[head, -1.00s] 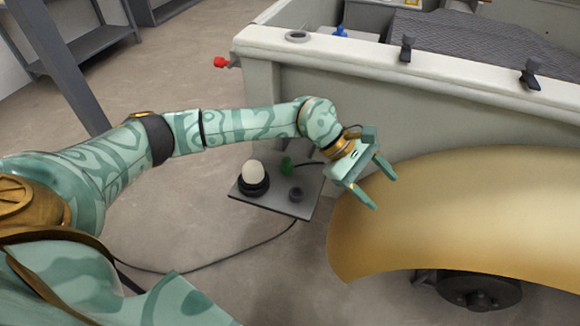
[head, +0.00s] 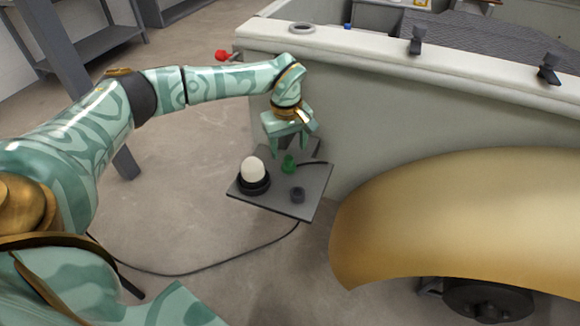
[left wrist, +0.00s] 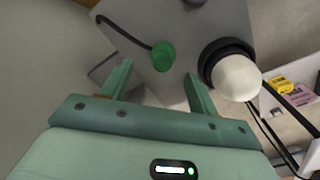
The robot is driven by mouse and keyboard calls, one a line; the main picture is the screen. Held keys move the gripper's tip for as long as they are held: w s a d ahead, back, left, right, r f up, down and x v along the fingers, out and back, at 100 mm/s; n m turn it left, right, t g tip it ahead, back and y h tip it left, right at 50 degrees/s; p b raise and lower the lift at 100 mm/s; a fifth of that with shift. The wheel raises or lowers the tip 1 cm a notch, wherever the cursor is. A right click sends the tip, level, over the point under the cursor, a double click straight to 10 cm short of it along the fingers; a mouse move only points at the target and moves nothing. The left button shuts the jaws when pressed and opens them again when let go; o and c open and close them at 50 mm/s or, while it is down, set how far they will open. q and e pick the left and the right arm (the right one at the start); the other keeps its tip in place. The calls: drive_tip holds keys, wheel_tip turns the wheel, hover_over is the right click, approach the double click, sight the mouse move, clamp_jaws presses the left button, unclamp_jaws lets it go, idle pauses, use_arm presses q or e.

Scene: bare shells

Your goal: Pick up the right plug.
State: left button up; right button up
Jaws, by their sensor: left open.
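A green plug (head: 289,164) stands on a small dark grey plate (head: 262,203), with a dark cable running from its side. It also shows in the left wrist view (left wrist: 163,56), just beyond and between my fingertips. My left gripper (head: 289,144) is open and empty, pointing down, just above and behind the green plug, apart from it. A red plug-like piece (head: 221,56) sticks out at the left end of the pale vehicle body. I cannot tell from the pictures which one is called the right plug. My right gripper is not in view.
A white dome (head: 253,168) in a black ring stands left of the green plug. A small dark socket-like cylinder (head: 297,194) stands in front. The pale vehicle wall (head: 400,110) is close behind, a gold fender (head: 450,210) to the right. A cable crosses the open floor.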

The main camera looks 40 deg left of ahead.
sight(288, 158)
use_arm(q)
wheel_tip(288, 158, down, 6)
drive_tip(key=shift+s+r+b, duration=0.1)
drive_tip(key=shift+r+b, duration=0.15)
drive_tip(key=shift+b, duration=0.8)
drive_tip(key=shift+r, duration=0.15)
drive_tip(key=shift+c, duration=0.9)
drive_tip(key=c, duration=0.9)
